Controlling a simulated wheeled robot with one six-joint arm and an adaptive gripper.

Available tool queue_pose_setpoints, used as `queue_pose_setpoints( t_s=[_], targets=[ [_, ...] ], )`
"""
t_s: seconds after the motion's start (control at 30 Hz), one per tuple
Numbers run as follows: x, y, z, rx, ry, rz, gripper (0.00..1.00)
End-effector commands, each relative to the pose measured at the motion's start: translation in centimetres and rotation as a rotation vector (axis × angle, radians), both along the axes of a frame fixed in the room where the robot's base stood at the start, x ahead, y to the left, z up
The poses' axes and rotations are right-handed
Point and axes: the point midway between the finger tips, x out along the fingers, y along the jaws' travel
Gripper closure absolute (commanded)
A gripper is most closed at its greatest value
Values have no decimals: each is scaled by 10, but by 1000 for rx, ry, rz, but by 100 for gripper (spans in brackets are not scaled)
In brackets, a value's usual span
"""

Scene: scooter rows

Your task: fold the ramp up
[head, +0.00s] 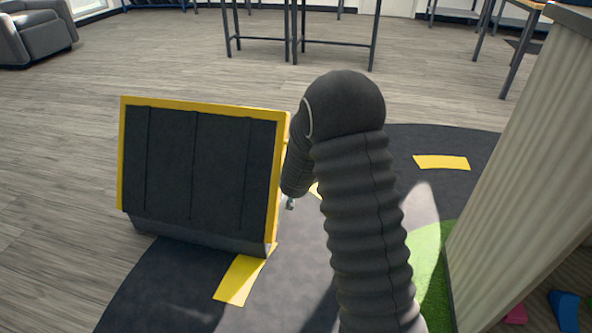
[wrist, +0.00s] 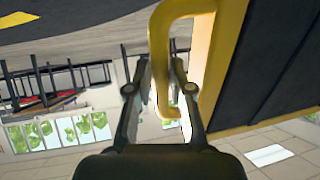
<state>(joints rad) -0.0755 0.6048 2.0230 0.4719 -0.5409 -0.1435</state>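The ramp (head: 192,170) is a dark panel with a yellow border, ridged lengthwise. In the head view it stands steeply raised on its grey base at left of centre, its top leaning slightly back. In the wrist view its dark face and yellow edge (wrist: 232,60) fill the right side. A yellow loop handle (wrist: 160,65) juts from that edge. My gripper (wrist: 162,65) has one finger on each side of the handle's bar, close against it. In the head view my arm hides most of the gripper at the ramp's right edge.
A dark floor track with yellow dashes (head: 441,162) curves around the ramp. A ribbed pale panel (head: 520,150) stands close on the right, beside green turf (head: 428,275). Tables and a grey armchair (head: 35,35) are far back. Wooden floor at left is clear.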

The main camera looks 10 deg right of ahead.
Motion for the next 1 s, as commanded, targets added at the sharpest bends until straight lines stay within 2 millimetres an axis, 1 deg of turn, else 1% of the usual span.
queue_pose_setpoints(
  t_s=[0.03,0.07,0.1,0.37,0.53,0.67,0.9,1.0],
  targets=[
    [-1,0,-2,0,5,-1,66],
    [-1,0,-2,1,4,0,58],
    [-1,0,-2,0,3,-1,55],
    [0,-1,0,0,0,-1,55],
    [-8,1,6,1,-1,-1,55],
    [-24,4,16,1,-2,-1,55],
    [-62,12,39,0,-1,0,55],
    [-76,15,48,1,-1,-1,55]
  ],
)
